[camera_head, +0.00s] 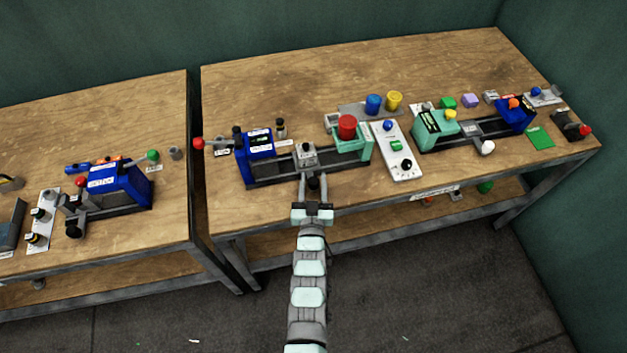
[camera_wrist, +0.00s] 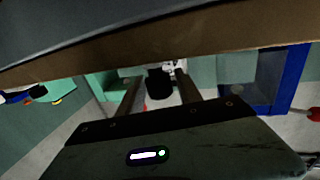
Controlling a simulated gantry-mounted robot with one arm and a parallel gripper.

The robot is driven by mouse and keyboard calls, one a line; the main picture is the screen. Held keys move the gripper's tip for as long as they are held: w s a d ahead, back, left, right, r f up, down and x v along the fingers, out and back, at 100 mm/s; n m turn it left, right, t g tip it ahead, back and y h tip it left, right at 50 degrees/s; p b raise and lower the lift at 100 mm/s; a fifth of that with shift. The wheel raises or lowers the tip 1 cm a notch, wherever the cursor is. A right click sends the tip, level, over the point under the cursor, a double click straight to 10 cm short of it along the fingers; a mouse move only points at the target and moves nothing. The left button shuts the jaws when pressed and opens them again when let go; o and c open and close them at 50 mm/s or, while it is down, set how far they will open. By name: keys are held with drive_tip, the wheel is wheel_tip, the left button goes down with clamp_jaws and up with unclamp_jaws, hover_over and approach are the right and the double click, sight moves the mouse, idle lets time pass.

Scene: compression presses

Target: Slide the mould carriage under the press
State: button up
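The mould carriage (camera_head: 306,154) is a small grey block on a dark rail on the right-hand bench. It stands between a blue housing (camera_head: 256,158) on its left and a mint-green press (camera_head: 353,150) with a red cylinder on its right. A black knob (camera_head: 313,184) projects from the carriage's front. My gripper (camera_head: 314,178) reaches in from the front, its fingers on either side of the knob. In the wrist view, the black knob (camera_wrist: 160,83) shows between the spread fingers (camera_wrist: 157,90), with narrow gaps on both sides. The carriage is mostly hidden there.
A white control panel (camera_head: 397,150) with blue and black knobs stands right of the press. A second press station (camera_head: 440,128) with a white-knobbed carriage is farther right. Another bench (camera_head: 90,120) stands left, across a narrow gap. Wood in front of the rail is mostly bare.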

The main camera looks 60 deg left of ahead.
clamp_jaws()
idle(1.1)
